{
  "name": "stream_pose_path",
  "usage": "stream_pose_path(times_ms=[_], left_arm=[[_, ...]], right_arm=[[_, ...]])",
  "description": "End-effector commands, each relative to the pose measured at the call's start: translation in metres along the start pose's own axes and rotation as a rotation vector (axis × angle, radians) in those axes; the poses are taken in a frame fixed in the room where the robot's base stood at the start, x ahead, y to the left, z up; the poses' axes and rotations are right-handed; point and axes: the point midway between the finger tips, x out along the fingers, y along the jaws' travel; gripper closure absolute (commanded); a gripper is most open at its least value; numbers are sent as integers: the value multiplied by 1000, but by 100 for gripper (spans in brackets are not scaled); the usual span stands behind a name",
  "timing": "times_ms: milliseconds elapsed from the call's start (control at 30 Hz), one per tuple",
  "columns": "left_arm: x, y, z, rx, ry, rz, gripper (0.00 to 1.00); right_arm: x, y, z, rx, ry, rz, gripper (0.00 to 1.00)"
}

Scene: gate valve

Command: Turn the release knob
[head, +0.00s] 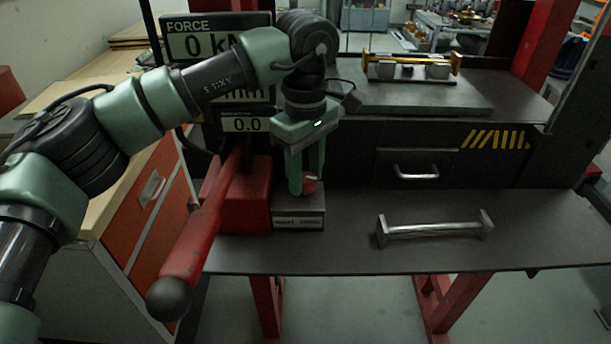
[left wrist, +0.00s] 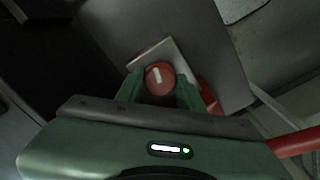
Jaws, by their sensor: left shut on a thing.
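The release knob (head: 309,184) is a red round knob on top of a small grey box with a label (head: 298,221), standing on the dark bench. My left gripper (head: 307,182) reaches down from above and is shut on the knob. In the left wrist view the knob (left wrist: 160,77) shows its red top with a white mark, between the two green fingers of the left gripper (left wrist: 160,88). The fingers hide part of the knob's sides. My right gripper is in neither view.
A red lever (head: 203,230) with a black ball end rises from a red block (head: 247,197) left of the knob. A metal specimen bar (head: 434,227) lies on the bench to the right. Display panels (head: 215,40) stand behind my arm.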

Motion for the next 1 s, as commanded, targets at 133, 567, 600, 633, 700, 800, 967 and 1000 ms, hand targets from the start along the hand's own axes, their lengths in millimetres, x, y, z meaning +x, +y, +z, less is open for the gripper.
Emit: stream_pose_path(times_ms=[133, 567, 600, 633, 700, 800, 967, 1000], left_arm=[[0, 0, 0, -105, 2, 3, 100], [-1, 0, 0, -277, 1, 3, 100], [-1, 0, 0, -283, 1, 3, 100], [-2, 0, 0, -286, 1, 3, 100], [-2, 0, 0, -290, 1, 3, 100], [-2, 0, 0, -292, 1, 4, 100], [-2, 0, 0, -292, 1, 4, 100], [-2, 0, 0, -292, 1, 4, 100]], right_arm=[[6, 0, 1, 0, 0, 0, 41], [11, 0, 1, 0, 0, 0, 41], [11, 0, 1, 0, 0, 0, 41], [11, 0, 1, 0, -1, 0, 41], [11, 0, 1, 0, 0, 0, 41], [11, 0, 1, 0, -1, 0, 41], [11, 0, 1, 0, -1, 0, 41], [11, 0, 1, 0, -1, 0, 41]])
